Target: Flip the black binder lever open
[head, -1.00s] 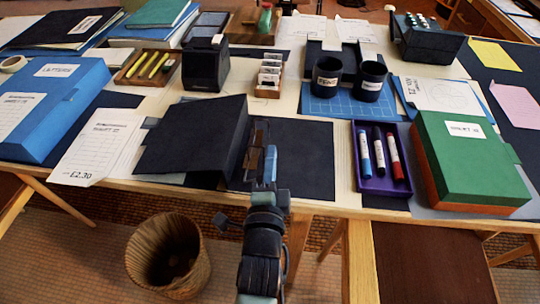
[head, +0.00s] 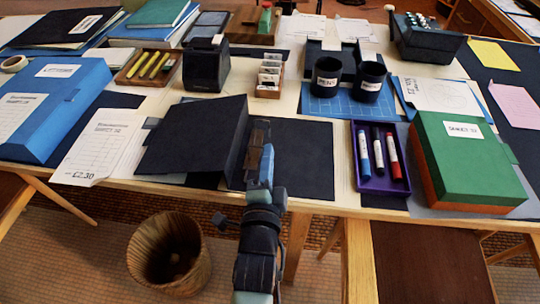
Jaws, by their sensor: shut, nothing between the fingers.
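The black binder lies open near the front edge of the table. Its left cover (head: 195,138) is raised at a slant, and its right side (head: 302,160) lies flat. My gripper (head: 261,150) is over the middle of the binder, just right of the raised cover's edge. It is shut with nothing held. The lever cannot be made out clearly; my gripper and the raised cover hide much of that area. I cannot tell whether the fingers touch it.
A purple tray (head: 372,184) with markers and a green box file (head: 462,155) stand to the right. A blue box file (head: 75,95) and paper sheets (head: 98,145) lie to the left. Black cups (head: 328,78) and a dark dispenser (head: 207,68) stand behind.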

